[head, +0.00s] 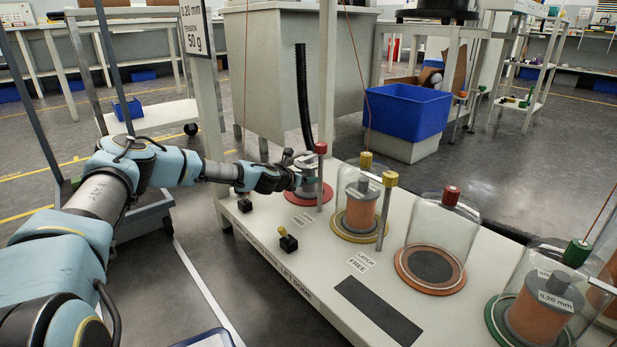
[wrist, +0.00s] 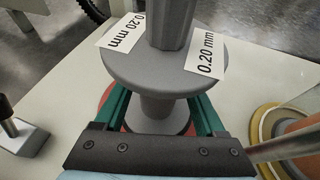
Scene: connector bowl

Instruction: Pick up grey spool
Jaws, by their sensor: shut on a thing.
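The grey spool (wrist: 150,66) fills the middle of the wrist view, with a wide round top flange, a thick upright post and two "0.20 mm" labels. My gripper (wrist: 160,108) has its green fingers on either side of the narrow core under the flange, shut on it. No copper wire shows on the core. In the head view the spool (head: 310,186) is upright over a red round base (head: 312,196), partly hidden by my gripper (head: 299,181). I cannot tell whether it rests on the base or is slightly raised.
A red-capped post (head: 320,150) stands close beside the spool. To the right are clear domes: one over a copper spool (head: 361,209), an empty red-knobbed one (head: 436,238) and a green-knobbed one (head: 535,290).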

